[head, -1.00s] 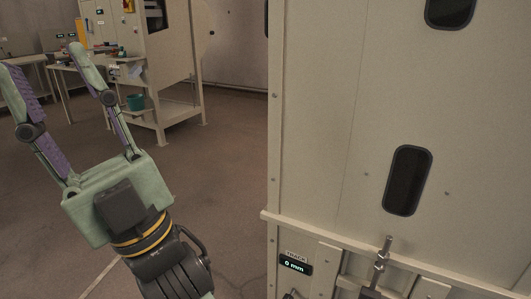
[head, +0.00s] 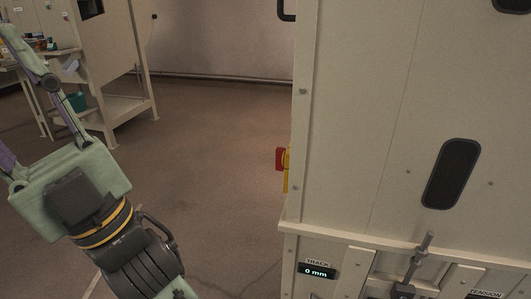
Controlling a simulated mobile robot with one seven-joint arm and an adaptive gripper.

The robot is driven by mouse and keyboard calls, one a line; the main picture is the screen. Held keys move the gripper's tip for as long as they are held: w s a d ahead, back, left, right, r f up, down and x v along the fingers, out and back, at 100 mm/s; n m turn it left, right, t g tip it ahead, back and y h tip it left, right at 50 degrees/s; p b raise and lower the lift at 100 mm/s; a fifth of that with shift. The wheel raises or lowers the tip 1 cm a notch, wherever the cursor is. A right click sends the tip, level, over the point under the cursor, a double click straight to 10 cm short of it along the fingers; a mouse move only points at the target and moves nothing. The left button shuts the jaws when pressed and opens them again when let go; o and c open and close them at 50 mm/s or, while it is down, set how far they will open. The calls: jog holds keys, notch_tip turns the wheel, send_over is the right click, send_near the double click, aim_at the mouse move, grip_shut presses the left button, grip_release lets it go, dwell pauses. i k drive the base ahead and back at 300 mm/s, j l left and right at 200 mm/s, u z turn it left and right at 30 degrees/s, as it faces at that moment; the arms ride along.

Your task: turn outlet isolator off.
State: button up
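My gripper (head: 12,92) is at the left of the head view, with its fingers spread wide and nothing between them. One finger is partly cut off by the picture's left edge. A red and yellow switch (head: 282,160) sticks out from the left side of the large beige cabinet (head: 350,120). It is seen edge-on, so its setting cannot be read, and I cannot tell whether it is the outlet isolator. My gripper is well apart from it, to its left in the picture.
A beige bench (head: 115,105) with a teal bin (head: 76,102) stands at the back left. Open brown floor (head: 215,130) lies between bench and cabinet.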

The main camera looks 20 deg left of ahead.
aim_at(280, 151)
jog(key=j+z, duration=0.2)
jog(key=j, duration=1.55)
jog(key=j+u, duration=0.4)
jog(key=k+l, duration=0.05)
